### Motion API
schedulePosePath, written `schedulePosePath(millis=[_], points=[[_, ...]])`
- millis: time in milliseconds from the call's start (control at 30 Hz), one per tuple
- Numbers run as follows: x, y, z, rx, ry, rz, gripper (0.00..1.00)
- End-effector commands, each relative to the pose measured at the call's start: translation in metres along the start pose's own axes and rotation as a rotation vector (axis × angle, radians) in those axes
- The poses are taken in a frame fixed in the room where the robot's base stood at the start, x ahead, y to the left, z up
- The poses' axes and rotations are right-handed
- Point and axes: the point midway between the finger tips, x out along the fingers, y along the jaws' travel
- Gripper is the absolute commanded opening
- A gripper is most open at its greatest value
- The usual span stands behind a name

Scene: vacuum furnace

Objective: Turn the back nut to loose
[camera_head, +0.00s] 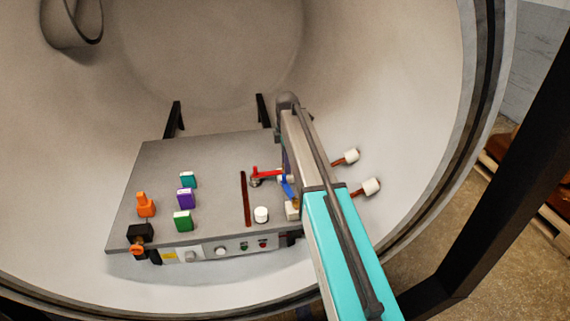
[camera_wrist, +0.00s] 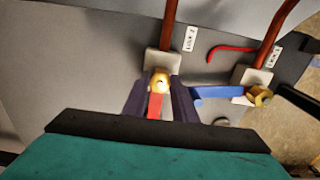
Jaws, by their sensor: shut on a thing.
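In the wrist view, the left brass nut (camera_wrist: 160,80) sits at the foot of a copper rod on a pale block. It appears to be the back nut. A red handle (camera_wrist: 155,106) runs from this nut down between the dark fingers of my gripper (camera_wrist: 160,88), which is shut on it. The red handle also shows in the head view (camera_head: 266,173), lying above the grey panel. The other brass nut (camera_wrist: 260,96) has a blue handle (camera_wrist: 220,93) pointing left toward my gripper. In the head view my arm partly hides the nuts and fingers.
The grey panel (camera_head: 215,150) holds several coloured blocks, including a purple one (camera_head: 186,197), and a white knob (camera_head: 261,214). Two white-ended copper rods (camera_head: 371,187) stick out to the right of my arm. The round chamber wall (camera_head: 400,80) surrounds everything.

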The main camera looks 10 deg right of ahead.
Motion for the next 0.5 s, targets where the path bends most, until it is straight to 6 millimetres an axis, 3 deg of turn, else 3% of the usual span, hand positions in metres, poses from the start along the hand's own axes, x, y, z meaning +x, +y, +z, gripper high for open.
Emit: schedulePosePath(millis=[167, 200, 267, 500], points=[[-0.001, 0.0009, -0.0016, -0.004, 0.002, 0.003, 0.03], [-0.001, 0.0009, -0.0016, -0.004, 0.002, 0.003, 0.32], [-0.0009, 0.0009, -0.0014, -0.003, 0.002, 0.003, 0.42], [-0.0003, 0.0003, -0.0008, -0.001, 0.001, 0.001, 0.44]])
